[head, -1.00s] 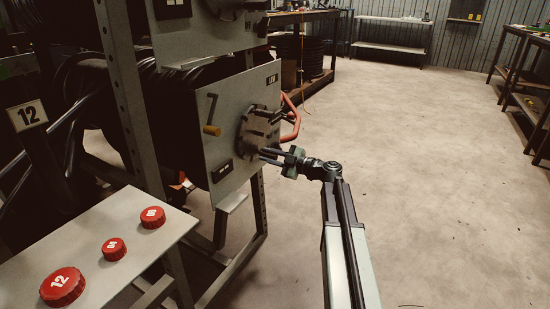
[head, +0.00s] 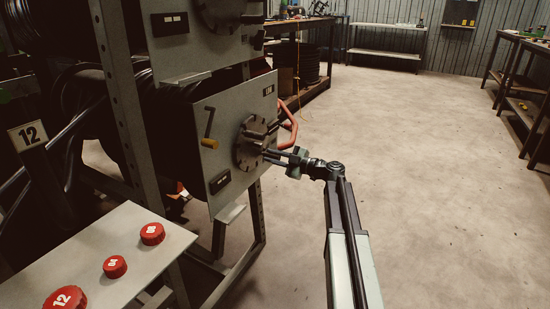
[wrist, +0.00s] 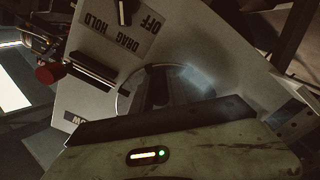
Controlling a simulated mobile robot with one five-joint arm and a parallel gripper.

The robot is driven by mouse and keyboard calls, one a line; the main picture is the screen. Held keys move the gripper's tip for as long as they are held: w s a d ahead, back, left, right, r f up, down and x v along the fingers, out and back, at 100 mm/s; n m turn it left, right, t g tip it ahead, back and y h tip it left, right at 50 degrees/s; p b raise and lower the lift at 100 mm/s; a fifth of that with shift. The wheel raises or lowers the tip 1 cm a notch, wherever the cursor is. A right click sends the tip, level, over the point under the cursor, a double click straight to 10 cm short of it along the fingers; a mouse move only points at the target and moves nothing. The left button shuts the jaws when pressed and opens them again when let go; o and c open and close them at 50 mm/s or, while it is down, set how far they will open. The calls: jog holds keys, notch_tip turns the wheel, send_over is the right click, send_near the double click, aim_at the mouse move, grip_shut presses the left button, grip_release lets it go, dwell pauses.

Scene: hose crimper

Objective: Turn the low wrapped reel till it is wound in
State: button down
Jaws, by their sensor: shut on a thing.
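The low reel sits behind a grey upright panel (head: 222,118) in the rack, with dark hose (head: 90,95) wound behind it. On the panel's face is a round grey hub (head: 247,153) with short bars standing out. My gripper (head: 268,156) reaches in from the right at the hub's lower right side, shut on part of the hub. In the wrist view, the round hub (wrist: 182,82) is partly hidden behind my dark gripper jaws (wrist: 165,122). What lies between the jaws is hidden there. The panel shows a label (wrist: 118,38) reading DRAG, HOLD, OFF.
A yellow-handled crank (head: 210,143) and an orange-red bent bar (head: 291,125) are near the hub. A pale table (head: 110,245) with red numbered caps stands at lower left. A rack post (head: 118,100) rises left of the panel. Open floor (head: 430,180) lies to the right.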

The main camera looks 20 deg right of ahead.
jog(key=shift+w+a+r, duration=0.1)
jog(key=shift+a, duration=0.3)
jog(key=c, duration=1.3)
grip_release()
jog(key=shift+d, duration=0.1)
jog(key=v, duration=0.8)
